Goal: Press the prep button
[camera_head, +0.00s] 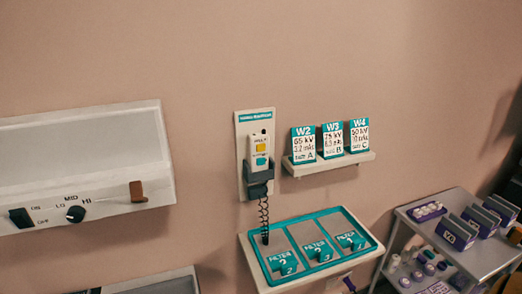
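A pale handset (260,150) hangs upright in a dark holder (258,189) on a white wall plate (242,123) with a teal heading. It carries a yellow button (261,147) and, below that, a teal button (261,161). Small lettering beside the buttons is too small to read, so I cannot tell from it which is the prep button. A coiled black cord (264,214) runs down from the holder. Neither of my grippers shows in the head view, and nothing covers the handset's front.
A teal-rimmed tray (295,220) with several filter blocks juts out below the handset. A shelf (330,164) with cards W2, W3 and W4 is to its right. A white wall panel (85,150) with knobs is at left, a loaded cart (480,262) at lower right.

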